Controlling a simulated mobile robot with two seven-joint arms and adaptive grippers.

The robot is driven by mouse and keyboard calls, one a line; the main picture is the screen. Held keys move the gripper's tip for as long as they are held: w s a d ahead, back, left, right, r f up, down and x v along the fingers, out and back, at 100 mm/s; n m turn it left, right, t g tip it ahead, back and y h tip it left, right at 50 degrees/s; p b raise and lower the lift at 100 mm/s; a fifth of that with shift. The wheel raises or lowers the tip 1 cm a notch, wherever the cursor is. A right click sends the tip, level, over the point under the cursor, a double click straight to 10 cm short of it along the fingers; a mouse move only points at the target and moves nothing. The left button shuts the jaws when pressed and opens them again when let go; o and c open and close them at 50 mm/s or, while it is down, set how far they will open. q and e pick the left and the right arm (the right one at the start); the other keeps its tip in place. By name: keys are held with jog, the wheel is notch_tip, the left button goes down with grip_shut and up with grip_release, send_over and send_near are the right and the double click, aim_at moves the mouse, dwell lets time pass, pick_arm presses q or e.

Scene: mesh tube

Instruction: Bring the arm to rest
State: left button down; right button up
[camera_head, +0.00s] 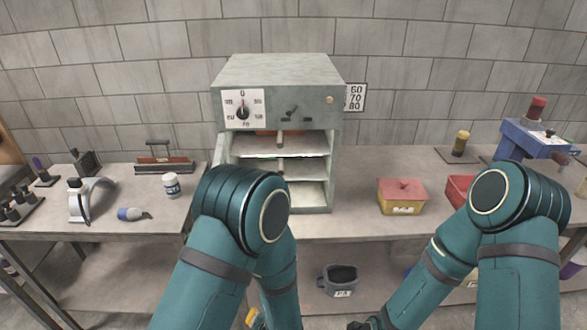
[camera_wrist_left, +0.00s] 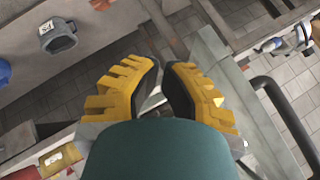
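My left arm comes in from the lower left in the head view, its elbow in front of the grey oven-like cabinet (camera_head: 280,85). My left gripper shows there only as a bit of yellow at the bottom edge. In the left wrist view my left gripper (camera_wrist_left: 163,72) has two yellow ribbed fingers with dark pads. A narrow gap shows between the tips, with nothing held. My right arm is bent at the lower right in the head view; its fingers are not visible. The cabinet stands open, showing shelves (camera_head: 305,170).
The bench (camera_head: 360,220) carries a yellow box with a red lid (camera_head: 402,195), a red bin (camera_head: 458,188), a white jar (camera_head: 171,185) and a blue-and-white tool (camera_head: 131,213). A grey bin (camera_head: 341,281) sits below the bench. A blue machine (camera_head: 530,142) stands at right.

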pick_arm(q)
jog(key=s+a+f+n+g+h+b, duration=0.2)
jog(key=s+f+n+g+h, duration=0.3)
jog(key=s+h, duration=0.3)
jog(key=shift+s+f+n+g+h+b, duration=0.2)
jog(key=shift+f+n+g+h+b, duration=0.25)
jog(key=shift+f+b, duration=0.3)
jog(key=shift+a+f, duration=0.1)
